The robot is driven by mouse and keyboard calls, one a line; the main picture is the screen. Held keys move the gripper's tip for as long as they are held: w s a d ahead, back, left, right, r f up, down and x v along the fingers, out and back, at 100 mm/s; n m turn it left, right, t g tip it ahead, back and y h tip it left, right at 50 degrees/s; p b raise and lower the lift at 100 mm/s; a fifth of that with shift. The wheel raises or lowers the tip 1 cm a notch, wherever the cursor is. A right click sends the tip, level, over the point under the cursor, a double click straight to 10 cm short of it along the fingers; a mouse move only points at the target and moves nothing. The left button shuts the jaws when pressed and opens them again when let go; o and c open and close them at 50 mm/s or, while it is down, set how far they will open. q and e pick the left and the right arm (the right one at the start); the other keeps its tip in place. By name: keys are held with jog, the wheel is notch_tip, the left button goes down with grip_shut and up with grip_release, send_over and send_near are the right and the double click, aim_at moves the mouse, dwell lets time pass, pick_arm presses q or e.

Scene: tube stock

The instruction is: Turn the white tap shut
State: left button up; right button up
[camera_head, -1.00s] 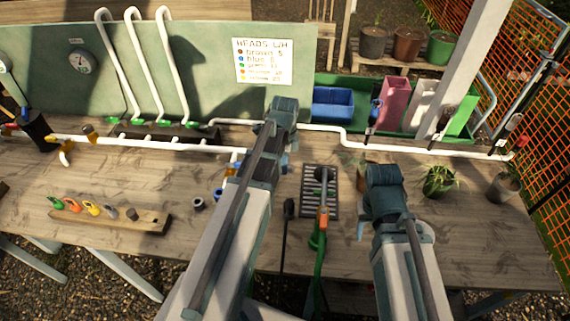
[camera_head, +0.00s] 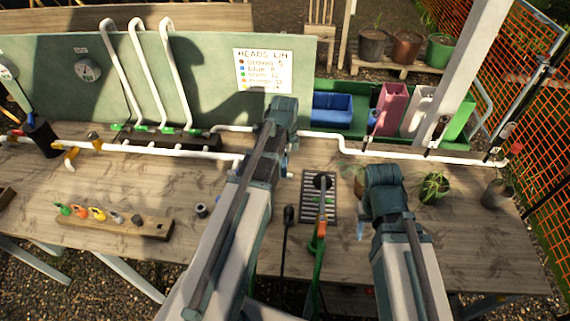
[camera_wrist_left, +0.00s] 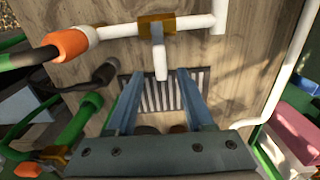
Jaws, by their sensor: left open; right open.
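In the left wrist view, a white stub (camera_wrist_left: 160,62) hangs from a brass-coloured fitting (camera_wrist_left: 157,27) on a white pipe. It looks like the white tap, but I cannot tell whether it is the handle or the spout. My left gripper (camera_wrist_left: 159,75) is open, with one finger on each side of the stub's lower end and no clear contact. In the head view my left gripper (camera_head: 286,150) hides this fitting. My right gripper (camera_head: 362,228) is open and empty over the table's right part; its fingers are mostly hidden.
A drain grate (camera_head: 309,205) lies between the arms, with a green hose (camera_head: 318,265) in front. A white pipe (camera_head: 400,156) runs along the back. Potted plants (camera_head: 434,188) stand at right. A wooden rack (camera_head: 120,225) with coloured pieces lies at left. An orange hose connector (camera_wrist_left: 68,43) is beside the fitting.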

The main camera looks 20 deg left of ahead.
notch_tip(320, 180, up, 10)
jog(key=p, duration=0.8)
jog(key=shift+p, duration=0.4)
jog(key=shift+f, duration=0.1)
